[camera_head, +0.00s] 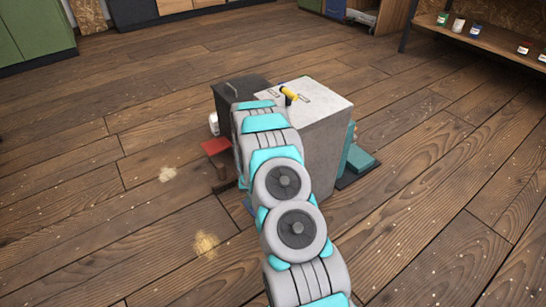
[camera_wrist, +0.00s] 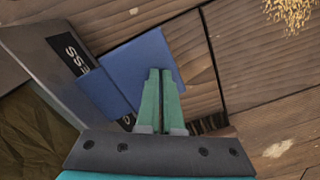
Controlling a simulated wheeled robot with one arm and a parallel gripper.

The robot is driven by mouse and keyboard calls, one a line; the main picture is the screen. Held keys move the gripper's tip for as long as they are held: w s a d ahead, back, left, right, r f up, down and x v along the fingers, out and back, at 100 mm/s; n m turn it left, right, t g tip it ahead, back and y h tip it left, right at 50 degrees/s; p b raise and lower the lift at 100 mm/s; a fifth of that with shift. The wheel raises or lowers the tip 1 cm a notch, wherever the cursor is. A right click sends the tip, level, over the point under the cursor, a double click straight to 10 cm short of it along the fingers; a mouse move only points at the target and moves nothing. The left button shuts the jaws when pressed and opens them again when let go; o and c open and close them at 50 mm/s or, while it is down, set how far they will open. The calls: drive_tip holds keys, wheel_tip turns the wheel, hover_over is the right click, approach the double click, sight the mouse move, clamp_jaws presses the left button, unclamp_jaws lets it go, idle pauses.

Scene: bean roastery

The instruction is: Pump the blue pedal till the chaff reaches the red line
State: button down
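The blue pedal (camera_wrist: 140,58) shows in the wrist view as a flat blue plate beside a grey panel. Only a sliver of blue shows low behind my arm in the head view. My gripper (camera_wrist: 161,72) has its two green fingers together, with nothing seen between them. The fingertips overlap the pedal's right part in the wrist view; I cannot tell if they touch it. My arm hides the gripper in the head view. The grey machine (camera_head: 322,125) stands behind my arm. I see no chaff level or red line.
A red pedal (camera_head: 215,146) sits left of the machine and a teal one (camera_head: 360,158) right of it. A yellow handle (camera_head: 289,93) is on top. Chaff patches (camera_head: 205,243) lie on the wooden floor. A shelf with small jars (camera_head: 490,38) is far right. The floor around is mostly clear.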

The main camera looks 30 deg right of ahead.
wheel_tip(320, 180, up, 9)
drive_tip(key=p, duration=0.1)
drive_tip(key=shift+p, duration=0.35)
idle(0.4)
drive_tip(key=shift+a, duration=0.1)
idle(0.4)
